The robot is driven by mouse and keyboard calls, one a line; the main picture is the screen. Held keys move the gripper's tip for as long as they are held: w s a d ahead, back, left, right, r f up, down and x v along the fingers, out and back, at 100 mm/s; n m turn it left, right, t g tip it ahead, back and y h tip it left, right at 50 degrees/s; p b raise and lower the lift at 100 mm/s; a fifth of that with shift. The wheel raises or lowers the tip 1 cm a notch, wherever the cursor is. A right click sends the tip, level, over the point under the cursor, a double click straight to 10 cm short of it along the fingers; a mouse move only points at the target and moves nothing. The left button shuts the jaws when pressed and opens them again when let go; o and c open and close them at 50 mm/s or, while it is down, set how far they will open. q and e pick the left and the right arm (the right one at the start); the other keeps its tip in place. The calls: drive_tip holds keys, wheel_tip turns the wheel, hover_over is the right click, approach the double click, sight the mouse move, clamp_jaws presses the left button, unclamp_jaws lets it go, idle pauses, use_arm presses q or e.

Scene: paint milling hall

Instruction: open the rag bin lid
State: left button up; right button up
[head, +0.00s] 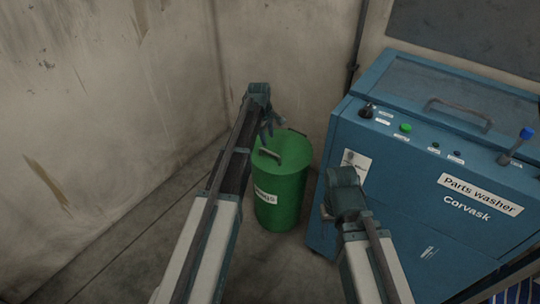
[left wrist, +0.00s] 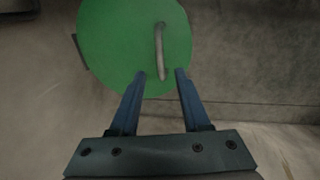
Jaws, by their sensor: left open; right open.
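The green rag bin (head: 280,205) stands on the floor in the corner, with a partly covered label on its front. Its round green lid (head: 295,153) is down on it and has a bar handle (head: 268,155). My left gripper (head: 268,132) is over the lid near the handle, open and empty. In the left wrist view, the lid (left wrist: 110,40) lies past the open fingers (left wrist: 160,75), and the handle (left wrist: 160,50) stands just ahead of the gap between them. My right gripper (head: 328,210) is low in front of the parts washer, its fingers mostly hidden.
A blue parts washer (head: 420,190) with knobs, buttons and a lid handle stands close to the right of the bin. Bare walls (head: 120,100) close the corner behind and left. A vertical pipe (head: 355,50) runs up the back wall. Floor is clear left of the bin.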

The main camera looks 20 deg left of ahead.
sight(270, 153)
use_arm(q)
drive_tip(key=f+b, duration=0.2)
drive_tip(key=f, duration=0.1)
drive_tip(key=w+f+b, duration=0.1)
drive_tip(key=f+b, duration=0.1)
drive_tip(key=b, duration=0.1)
drive_tip(key=f+b, duration=0.2)
drive_tip(key=f, duration=0.1)
drive_tip(key=shift+w+d+f, duration=0.3)
clamp_jaws()
drive_tip(key=shift+r, duration=0.1)
idle(0.9)
